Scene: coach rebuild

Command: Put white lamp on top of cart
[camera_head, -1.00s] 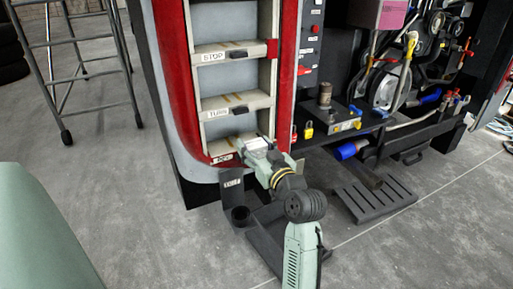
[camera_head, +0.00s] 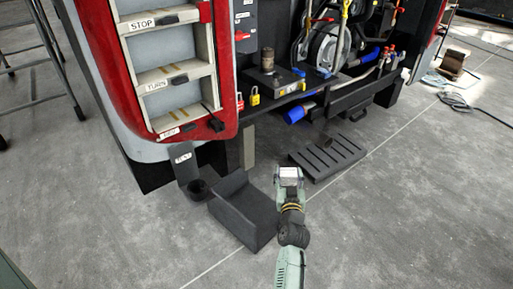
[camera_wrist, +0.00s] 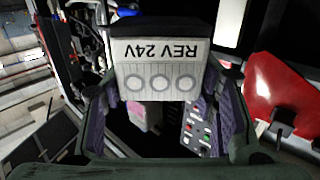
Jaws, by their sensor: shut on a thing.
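The white lamp (camera_wrist: 160,75), a pale block marked "REV 24V" upside down with several round marks, fills the upper middle of the wrist view. My gripper (camera_wrist: 162,108) is shut on it, a dark finger pad at either side. In the head view the lamp (camera_head: 289,173) shows as a small white block at the tip of my gripper (camera_head: 290,186). It appears in front of the coach's rear, between a dark step block and a slatted pallet. No cart can be made out for certain in either view.
The coach's red lamp panel (camera_head: 222,90) has bays labelled STOP, TURN and REV. A dark block (camera_head: 243,212) and a slatted platform (camera_head: 328,157) are on the floor. A metal frame (camera_head: 28,97) stands at left.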

